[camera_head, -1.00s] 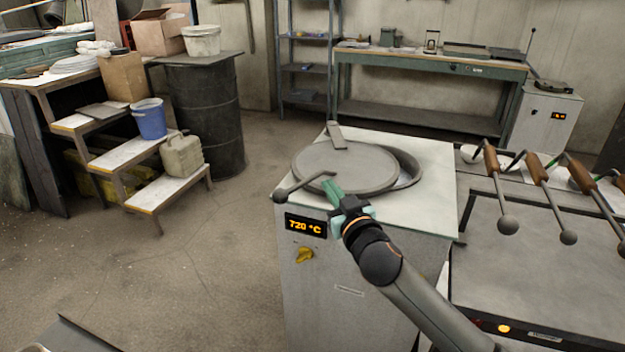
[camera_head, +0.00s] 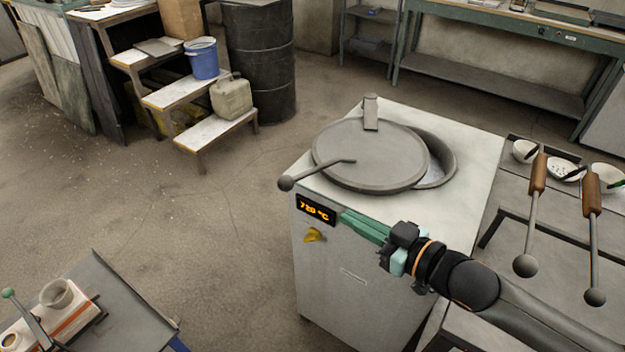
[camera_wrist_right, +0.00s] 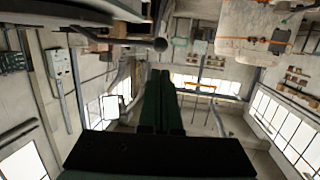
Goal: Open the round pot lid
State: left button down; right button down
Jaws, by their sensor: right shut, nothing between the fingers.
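The round grey lid (camera_head: 370,150) lies on top of the white furnace (camera_head: 475,160), shifted left of the pot opening (camera_head: 440,165). A crescent of the opening shows at the lid's right. The lid's handle (camera_head: 320,168) is a bar reaching left to a ball knob past the furnace's front edge. My right gripper (camera_head: 345,216) is shut and empty, in front of the furnace, below and apart from the handle. In the right wrist view its closed green fingers (camera_wrist_right: 160,80) point up, and a ball-ended bar (camera_wrist_right: 125,42) shows above them. My left gripper is not in view.
A grey table (camera_head: 110,300) with a mould (camera_head: 55,310) stands at lower left. Steps (camera_head: 205,135) and a black barrel (camera_head: 260,60) are behind. The floor left of the furnace is clear.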

aim_at(290, 187)
jog(key=x, duration=1.4)
jog(key=shift+s+a, duration=0.15)
